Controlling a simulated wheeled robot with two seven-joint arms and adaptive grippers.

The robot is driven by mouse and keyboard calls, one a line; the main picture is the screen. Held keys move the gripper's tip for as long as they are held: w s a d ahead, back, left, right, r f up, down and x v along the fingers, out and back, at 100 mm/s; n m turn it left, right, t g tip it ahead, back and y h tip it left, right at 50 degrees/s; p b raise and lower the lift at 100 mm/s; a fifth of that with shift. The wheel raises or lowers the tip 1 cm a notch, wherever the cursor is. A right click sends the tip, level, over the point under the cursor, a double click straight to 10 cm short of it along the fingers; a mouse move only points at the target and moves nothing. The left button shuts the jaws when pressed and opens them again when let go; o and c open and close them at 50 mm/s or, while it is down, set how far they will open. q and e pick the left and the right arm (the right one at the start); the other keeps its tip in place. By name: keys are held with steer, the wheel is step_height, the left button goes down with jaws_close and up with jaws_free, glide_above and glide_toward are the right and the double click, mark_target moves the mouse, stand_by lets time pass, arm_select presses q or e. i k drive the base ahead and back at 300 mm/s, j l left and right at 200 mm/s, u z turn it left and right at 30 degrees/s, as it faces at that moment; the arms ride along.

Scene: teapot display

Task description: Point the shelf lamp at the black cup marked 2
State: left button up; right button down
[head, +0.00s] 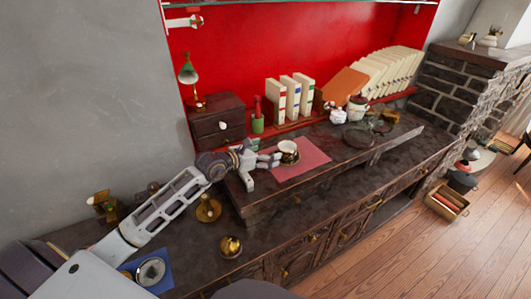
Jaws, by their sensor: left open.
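A small dark cup with a pale rim (288,147) sits on a saucer on the pink mat (312,153). No number on the cup is legible, so I cannot tell if it is marked 2. My left gripper (262,166) is open just left of the cup, its fingers toward it; I cannot tell whether they touch the saucer. My right gripper is out of view.
Several upright books (289,98) and a green pot (258,124) stand behind the mat. A white jar (356,107) and a dark round tray (357,136) are to the right. Brass pieces (231,246) and a blue mat (160,275) lie on the lower counter.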

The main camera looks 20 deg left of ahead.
mark_target(187, 75)
steer(key=u, duration=1.35)
